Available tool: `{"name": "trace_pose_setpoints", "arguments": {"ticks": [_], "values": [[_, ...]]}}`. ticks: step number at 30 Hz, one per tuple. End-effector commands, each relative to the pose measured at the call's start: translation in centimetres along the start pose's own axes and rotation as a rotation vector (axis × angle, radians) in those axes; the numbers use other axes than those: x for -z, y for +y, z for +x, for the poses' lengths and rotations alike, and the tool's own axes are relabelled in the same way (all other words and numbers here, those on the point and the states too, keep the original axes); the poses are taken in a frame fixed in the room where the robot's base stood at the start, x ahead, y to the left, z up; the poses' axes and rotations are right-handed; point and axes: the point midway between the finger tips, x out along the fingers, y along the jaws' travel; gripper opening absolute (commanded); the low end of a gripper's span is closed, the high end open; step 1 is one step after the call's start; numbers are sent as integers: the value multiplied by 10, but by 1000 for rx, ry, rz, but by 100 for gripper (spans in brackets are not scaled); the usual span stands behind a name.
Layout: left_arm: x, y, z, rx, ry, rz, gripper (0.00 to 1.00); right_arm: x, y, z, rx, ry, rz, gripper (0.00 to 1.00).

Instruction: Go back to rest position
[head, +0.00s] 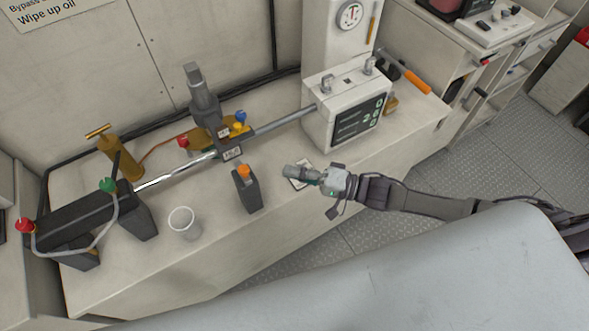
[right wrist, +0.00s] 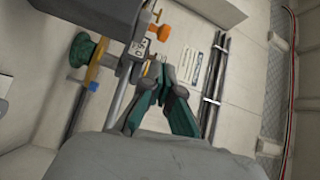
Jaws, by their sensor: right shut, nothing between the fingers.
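My right gripper (head: 292,171) reaches in from the right in the head view. It hangs above the front part of the pale bench (head: 325,207), in front of the white box with a dark display (head: 358,122). In the right wrist view my right gripper (right wrist: 160,78) has its green and grey fingers closed together, with nothing between them. A small white card (head: 302,181) lies on the bench beneath it, partly hidden by the gripper. My left gripper does not show in either view.
A dark block with an orange top (head: 247,192) stands left of the gripper, with a white cup (head: 184,224) farther left. A steel rod (head: 175,176) crosses the bench behind them, beside a brass pump (head: 120,157). Open grey floor (head: 480,165) lies at the right.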

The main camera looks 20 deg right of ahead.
Motion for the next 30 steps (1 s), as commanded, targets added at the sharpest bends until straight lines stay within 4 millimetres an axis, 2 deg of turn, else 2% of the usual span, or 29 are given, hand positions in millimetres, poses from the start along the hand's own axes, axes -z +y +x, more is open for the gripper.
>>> {"name": "trace_pose_setpoints", "arguments": {"ticks": [8, 12, 18, 21, 23, 26, 30], "values": [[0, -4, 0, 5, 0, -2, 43, 0, 0, 0, -1, 1, -1, 0], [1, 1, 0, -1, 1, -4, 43, -6, 0, 10, -20, 24, -38, 0], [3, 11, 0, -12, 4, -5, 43, -30, 0, 47, -198, 146, -267, 0], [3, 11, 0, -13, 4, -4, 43, -36, -1, 52, -363, 195, -410, 0], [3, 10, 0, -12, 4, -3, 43, -38, -1, 46, -477, 205, -488, 0], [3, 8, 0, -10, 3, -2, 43, -41, -1, 25, -682, 184, -595, 0], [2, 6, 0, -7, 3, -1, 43, -50, 2, -22, -950, 82, -688, 0]]}}
